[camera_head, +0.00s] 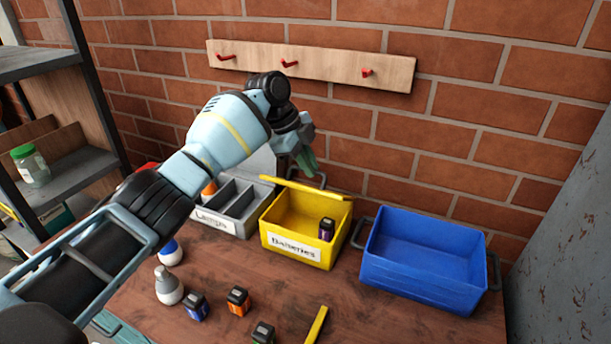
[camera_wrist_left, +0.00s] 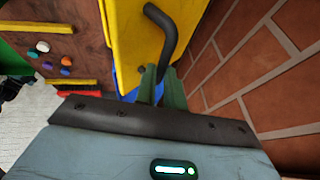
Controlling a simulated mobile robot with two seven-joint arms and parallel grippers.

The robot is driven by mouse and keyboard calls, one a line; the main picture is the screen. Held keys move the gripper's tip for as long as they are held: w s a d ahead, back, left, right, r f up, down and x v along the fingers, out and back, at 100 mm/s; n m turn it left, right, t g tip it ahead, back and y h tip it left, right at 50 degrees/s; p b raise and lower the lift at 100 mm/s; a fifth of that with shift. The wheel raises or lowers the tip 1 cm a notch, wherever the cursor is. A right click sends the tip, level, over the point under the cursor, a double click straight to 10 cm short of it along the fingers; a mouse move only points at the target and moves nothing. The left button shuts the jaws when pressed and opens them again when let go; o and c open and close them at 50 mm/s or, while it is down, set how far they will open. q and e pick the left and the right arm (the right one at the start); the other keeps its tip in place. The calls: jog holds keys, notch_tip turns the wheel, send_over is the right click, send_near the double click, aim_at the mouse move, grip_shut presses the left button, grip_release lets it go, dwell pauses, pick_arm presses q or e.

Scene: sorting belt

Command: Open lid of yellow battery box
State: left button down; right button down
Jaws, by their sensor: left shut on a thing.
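The yellow battery box (camera_head: 345,235), labelled Batteries, stands on the table. Its inside shows, with a dark battery (camera_head: 327,229) in it. Its yellow lid (camera_head: 305,188) is raised and seen nearly edge-on in the head view. In the left wrist view the lid (camera_wrist_left: 130,35) fills the upper middle, with a dark bent handle (camera_wrist_left: 172,25) on it. My left gripper (camera_head: 308,163) is behind and above the lid, shut on the handle. Its green fingertips also show in the left wrist view (camera_wrist_left: 158,75). My right gripper is not in view.
A grey Lamps box (camera_head: 233,222) stands left of the yellow box, a blue bin (camera_head: 425,275) right of it. Batteries (camera_head: 238,301), a bulb (camera_head: 168,287) and a yellow bar (camera_head: 316,325) lie in front. A brick wall with a peg board (camera_head: 335,70) rises behind.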

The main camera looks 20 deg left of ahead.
pick_arm(q)
jog(key=shift+w+f, duration=0.35)
jog(key=shift+f, duration=0.15)
jog(key=c, duration=1.9)
grip_release()
jog(key=o, duration=0.4)
jog(key=shift+w, duration=0.4)
jog(key=shift+s+r, duration=0.15)
jog(key=shift+r, duration=0.15)
jog(key=v, duration=0.7)
jog(key=shift+r, duration=0.25)
jog(key=shift+a, duration=0.1)
